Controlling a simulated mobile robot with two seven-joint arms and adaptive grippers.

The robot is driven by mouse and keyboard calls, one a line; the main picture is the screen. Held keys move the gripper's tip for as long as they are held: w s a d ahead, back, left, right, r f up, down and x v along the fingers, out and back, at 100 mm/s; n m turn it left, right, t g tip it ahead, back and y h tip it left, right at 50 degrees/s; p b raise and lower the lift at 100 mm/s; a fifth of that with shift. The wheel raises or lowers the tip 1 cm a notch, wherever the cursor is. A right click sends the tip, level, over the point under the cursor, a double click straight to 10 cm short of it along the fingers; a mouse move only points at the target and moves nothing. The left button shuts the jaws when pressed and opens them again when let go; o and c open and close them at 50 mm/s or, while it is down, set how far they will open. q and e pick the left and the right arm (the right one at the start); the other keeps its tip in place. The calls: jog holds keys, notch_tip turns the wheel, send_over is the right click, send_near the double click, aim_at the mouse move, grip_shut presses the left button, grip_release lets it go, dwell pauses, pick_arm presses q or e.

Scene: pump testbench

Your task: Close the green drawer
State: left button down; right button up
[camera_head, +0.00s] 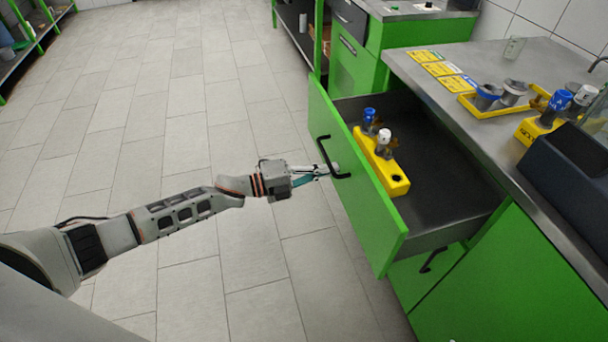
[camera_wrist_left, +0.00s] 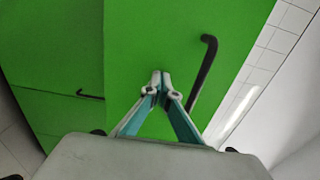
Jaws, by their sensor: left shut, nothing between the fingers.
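The green drawer (camera_head: 350,185) stands pulled out from the counter, its front facing my left arm. Its black handle (camera_head: 328,160) is on the front, and it also shows in the left wrist view (camera_wrist_left: 205,70). Inside the drawer is a yellow holder (camera_head: 384,172) with a blue-topped and a white-topped part. My left gripper (camera_head: 336,171) is shut and empty, with its fingertips at the handle in the head view. In the left wrist view the fingertips (camera_wrist_left: 161,80) are together in front of the green panel, left of the handle. I cannot tell whether they touch it. My right gripper is not in view.
The metal countertop (camera_head: 440,85) above the drawer carries yellow labels, yellow holders with pump parts and a dark box (camera_head: 565,165). A lower drawer handle (camera_head: 432,260) shows below. The tiled floor (camera_head: 200,110) around my left arm is clear.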

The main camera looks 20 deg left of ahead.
pick_arm(q)
jog(key=b+x, duration=0.2)
jog(key=x, duration=0.6)
jog(key=b+x, duration=0.2)
jog(key=x, duration=0.5)
jog(key=b+x, duration=0.1)
jog(key=x, duration=0.7)
jog(key=shift+w+d+f+b, duration=0.2)
jog(key=shift+d+f+b, duration=0.1)
jog(key=shift+f+b, duration=0.1)
jog(key=shift+w+d+r, duration=0.15)
jog(key=shift+w+d, duration=0.15)
jog(key=shift+d, duration=0.05)
jog(key=shift+r, duration=0.25)
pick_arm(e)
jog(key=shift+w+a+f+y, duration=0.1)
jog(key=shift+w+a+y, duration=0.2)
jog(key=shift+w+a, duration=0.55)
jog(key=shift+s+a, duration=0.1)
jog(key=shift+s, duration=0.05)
pick_arm(q)
jog(key=shift+r, duration=0.1)
